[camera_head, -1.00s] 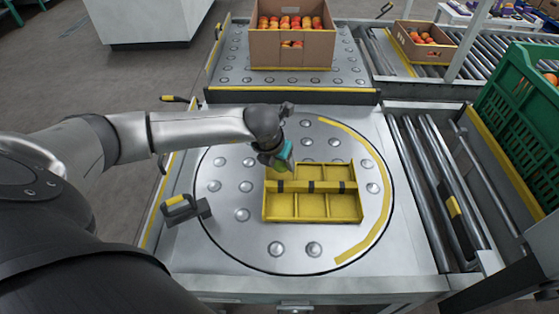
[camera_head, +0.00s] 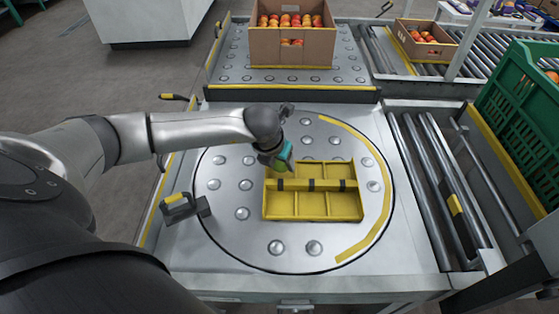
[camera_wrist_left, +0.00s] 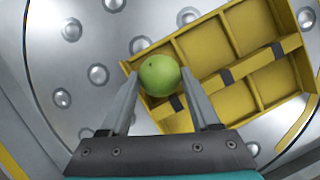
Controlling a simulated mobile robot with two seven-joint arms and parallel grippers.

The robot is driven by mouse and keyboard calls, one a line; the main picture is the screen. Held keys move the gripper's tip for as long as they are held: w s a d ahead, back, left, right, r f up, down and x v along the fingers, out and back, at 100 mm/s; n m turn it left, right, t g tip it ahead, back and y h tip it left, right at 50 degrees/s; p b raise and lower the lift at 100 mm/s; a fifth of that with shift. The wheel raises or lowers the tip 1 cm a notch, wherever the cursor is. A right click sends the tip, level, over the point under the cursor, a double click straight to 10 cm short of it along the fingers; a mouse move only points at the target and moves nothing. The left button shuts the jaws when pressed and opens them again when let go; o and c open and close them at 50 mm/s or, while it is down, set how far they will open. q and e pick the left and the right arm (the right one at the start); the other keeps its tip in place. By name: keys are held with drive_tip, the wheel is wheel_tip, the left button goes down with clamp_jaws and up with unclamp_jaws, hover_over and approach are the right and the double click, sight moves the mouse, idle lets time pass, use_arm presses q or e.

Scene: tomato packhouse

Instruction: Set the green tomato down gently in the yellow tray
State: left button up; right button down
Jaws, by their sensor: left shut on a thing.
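The green tomato (camera_wrist_left: 159,75) is round and sits between the two fingers of my left gripper (camera_wrist_left: 160,88), which is shut on it. In the head view my left gripper (camera_head: 281,165) is over the back left corner of the yellow tray (camera_head: 313,207). The tomato is only a small green patch there, mostly hidden by the gripper. The tray has several compartments and a raised middle bar with dark bands. In the left wrist view the tomato overlaps a corner compartment of the tray (camera_wrist_left: 207,86); its height above the tray floor is unclear. My right gripper is not in view.
The tray rests on a round turntable (camera_head: 225,225) with metal ball studs. A cardboard box of tomatoes (camera_head: 291,45) stands behind. Rollers (camera_head: 437,190) and a green crate (camera_head: 525,100) are at right.

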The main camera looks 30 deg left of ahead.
use_arm(q)
drive_tip(key=shift+f, duration=0.3)
idle(0.4)
drive_tip(key=o, duration=1)
drive_tip(key=c, duration=0.3)
drive_tip(key=shift+c, duration=0.2)
drive_tip(key=shift+r+p, duration=2.65)
drive_tip(key=shift+r, duration=0.95)
drive_tip(key=shift+f, duration=0.1)
